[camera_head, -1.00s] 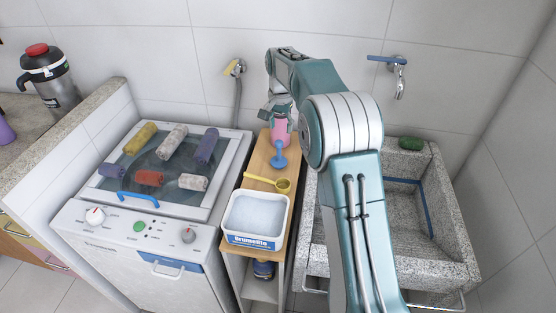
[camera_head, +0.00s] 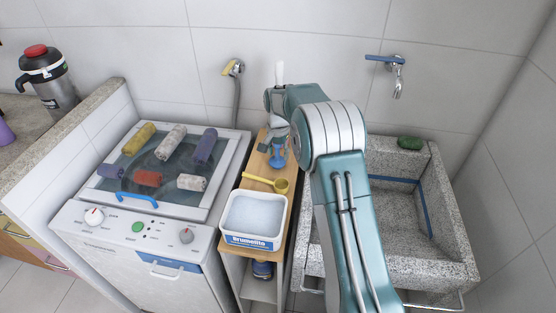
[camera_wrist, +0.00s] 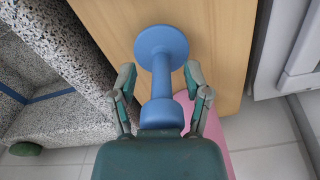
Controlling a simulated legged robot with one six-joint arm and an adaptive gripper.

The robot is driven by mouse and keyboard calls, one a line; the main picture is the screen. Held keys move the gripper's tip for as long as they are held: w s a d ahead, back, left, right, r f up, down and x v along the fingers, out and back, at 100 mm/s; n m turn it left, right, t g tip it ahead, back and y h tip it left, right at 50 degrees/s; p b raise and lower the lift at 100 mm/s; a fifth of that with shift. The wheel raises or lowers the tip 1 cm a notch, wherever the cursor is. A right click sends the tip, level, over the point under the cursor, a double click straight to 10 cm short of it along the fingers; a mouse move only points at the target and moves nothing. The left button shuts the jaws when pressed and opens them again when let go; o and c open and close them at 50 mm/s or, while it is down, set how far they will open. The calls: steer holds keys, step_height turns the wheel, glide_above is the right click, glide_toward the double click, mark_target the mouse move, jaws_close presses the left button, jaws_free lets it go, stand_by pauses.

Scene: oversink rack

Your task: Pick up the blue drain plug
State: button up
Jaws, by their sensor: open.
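The blue drain plug (camera_head: 278,158) stands on the wooden shelf top in the head view, with a round disc and a narrower stem. In the wrist view, the drain plug (camera_wrist: 161,50) shows its disc away from my gripper and its stem running back toward the palm. My gripper (camera_wrist: 160,80) is open, with one finger on each side of the stem and visible gaps between. In the head view my gripper (camera_head: 268,145) is right at the plug and partly hidden by my arm.
A yellow scoop (camera_head: 268,182) and a white powder tub (camera_head: 254,217) stand in front on the narrow wooden top (camera_head: 257,165). A pink object (camera_wrist: 214,145) is close beside my gripper. The stone sink (camera_head: 440,200) is to the right; the washer with rolled cloths (camera_head: 172,141) is left.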

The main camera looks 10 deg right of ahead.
steer(key=shift+a, duration=0.25)
jaws_close()
steer(key=shift+d, duration=0.15)
steer(key=shift+r, duration=0.55)
step_height(320, 180, up, 3)
steer(key=shift+f, duration=0.2)
steer(key=s+a+r, duration=0.6)
steer(key=a+r, duration=0.3)
steer(key=a, duration=0.3)
steer(key=shift+s+a+r, duration=0.2)
steer(key=shift+s, duration=0.15)
